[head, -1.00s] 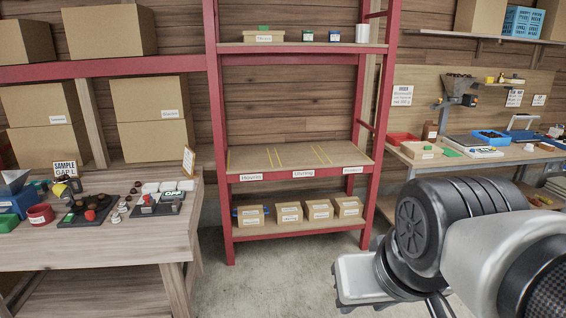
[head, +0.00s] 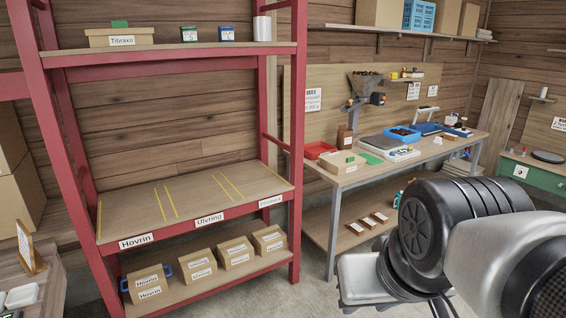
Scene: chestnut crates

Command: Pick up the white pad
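A small white pad-like block (head: 21,296) lies on the wooden table at the lower left, partly cut off by the frame edge. I cannot tell for certain that it is the white pad.
A red-framed shelf (head: 219,222) stands at the left centre, its middle board empty with yellow lines. Labelled cardboard boxes (head: 201,264) sit on its lower board. The workbench (head: 345,181) runs along the right, with a red tray (head: 320,150). Some concrete floor shows between them.

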